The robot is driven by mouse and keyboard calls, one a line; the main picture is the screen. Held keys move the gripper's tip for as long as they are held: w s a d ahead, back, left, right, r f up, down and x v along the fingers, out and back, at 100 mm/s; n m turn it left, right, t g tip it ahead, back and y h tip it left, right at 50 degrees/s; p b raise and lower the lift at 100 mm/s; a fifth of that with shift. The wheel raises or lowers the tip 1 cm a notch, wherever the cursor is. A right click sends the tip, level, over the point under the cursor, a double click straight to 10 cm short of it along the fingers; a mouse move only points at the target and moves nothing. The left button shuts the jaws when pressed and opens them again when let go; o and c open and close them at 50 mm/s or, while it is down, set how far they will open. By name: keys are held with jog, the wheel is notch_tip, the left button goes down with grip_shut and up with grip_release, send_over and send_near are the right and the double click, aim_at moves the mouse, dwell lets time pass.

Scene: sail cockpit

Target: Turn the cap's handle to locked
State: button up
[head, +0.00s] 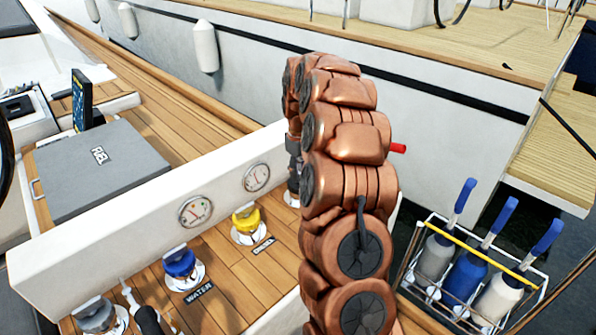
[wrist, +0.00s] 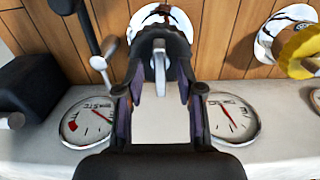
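A cap with a grey and black handle (wrist: 158,66) stands on a shiny round deck plate (wrist: 160,16) at the top middle of the wrist view. My gripper (wrist: 159,92) has its two fingers apart, one to each side of the handle in the picture. I see no clear contact, and cannot tell how deep the handle sits between them. The fingers hide part of the cap. In the head view my copper-coloured arm covers most of it; only a dark strip of the cap (head: 293,184) shows. I cannot read its lock marks.
Yellow (head: 245,221), blue (head: 179,264) and grey (head: 97,313) caps line the wooden deck. Gauges (wrist: 88,122) (wrist: 232,119) flank my gripper on the white wall. A dark lever (wrist: 86,30) and black box (wrist: 28,98) stand left. A bottle rack (head: 468,275) is at right.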

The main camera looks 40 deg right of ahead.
grip_shut()
dwell(0.3)
